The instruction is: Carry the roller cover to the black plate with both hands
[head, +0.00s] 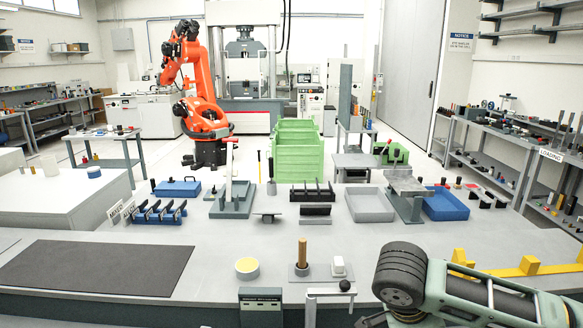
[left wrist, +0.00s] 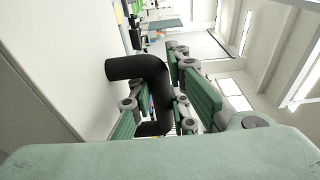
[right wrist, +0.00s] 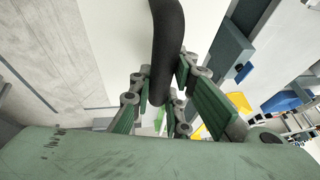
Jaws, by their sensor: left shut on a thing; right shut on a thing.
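The black plate (head: 97,268) is a flat dark rectangle on the left of the grey bench in the head view. In the left wrist view my left gripper (left wrist: 160,105) is shut around a thick, bent black tube, which looks like a handle of the roller cover (left wrist: 150,70). In the right wrist view my right gripper (right wrist: 160,95) is shut around a similar black bar of the roller cover (right wrist: 168,40). The body of the cover is not clearly seen. The grippers' fingertips do not show in the head view.
A large green and black ribbed part, possibly my own arm, fills the head view's lower right. A yellow bar (head: 528,266) lies behind it.

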